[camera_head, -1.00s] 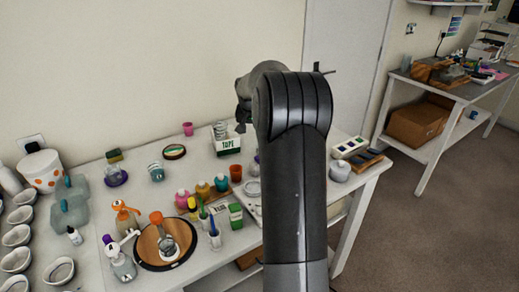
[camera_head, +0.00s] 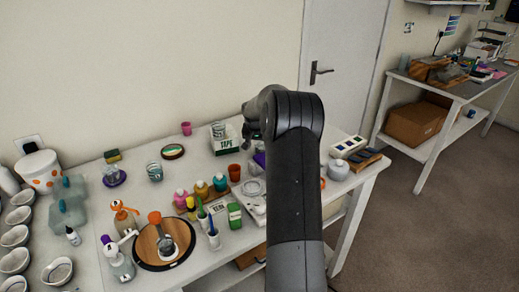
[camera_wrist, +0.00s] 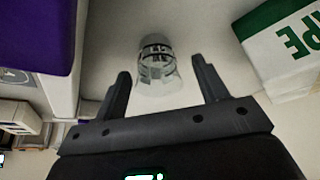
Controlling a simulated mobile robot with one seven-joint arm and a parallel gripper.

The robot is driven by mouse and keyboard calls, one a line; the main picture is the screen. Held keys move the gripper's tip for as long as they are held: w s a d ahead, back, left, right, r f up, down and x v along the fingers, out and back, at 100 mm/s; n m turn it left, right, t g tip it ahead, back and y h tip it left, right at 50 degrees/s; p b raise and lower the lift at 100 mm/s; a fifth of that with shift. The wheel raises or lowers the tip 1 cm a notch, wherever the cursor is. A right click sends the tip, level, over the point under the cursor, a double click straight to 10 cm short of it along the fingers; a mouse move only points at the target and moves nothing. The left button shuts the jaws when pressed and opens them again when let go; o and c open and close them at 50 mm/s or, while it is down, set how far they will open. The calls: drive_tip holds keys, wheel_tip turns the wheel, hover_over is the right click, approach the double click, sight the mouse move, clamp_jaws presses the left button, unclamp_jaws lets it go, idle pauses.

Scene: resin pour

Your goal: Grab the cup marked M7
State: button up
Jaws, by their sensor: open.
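In the wrist view a clear cup (camera_wrist: 157,68) with dark printed marks stands ahead of my gripper (camera_wrist: 161,74). My gripper is open, with one finger on each side of the cup's near part and a visible gap to both. I cannot read the marks well enough to tell whether they say M7. In the head view my arm hides this cup, and the fingers are mostly hidden too.
A purple object (camera_wrist: 38,35) is close on the left. Other clear cups (camera_head: 155,172) and several bottles (camera_head: 201,188) crowd the table.

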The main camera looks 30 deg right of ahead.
drive_tip(key=shift+x, duration=0.75)
drive_tip(key=shift+r, duration=0.1)
drive_tip(key=c, duration=1)
drive_tip(key=shift+c, duration=0.2)
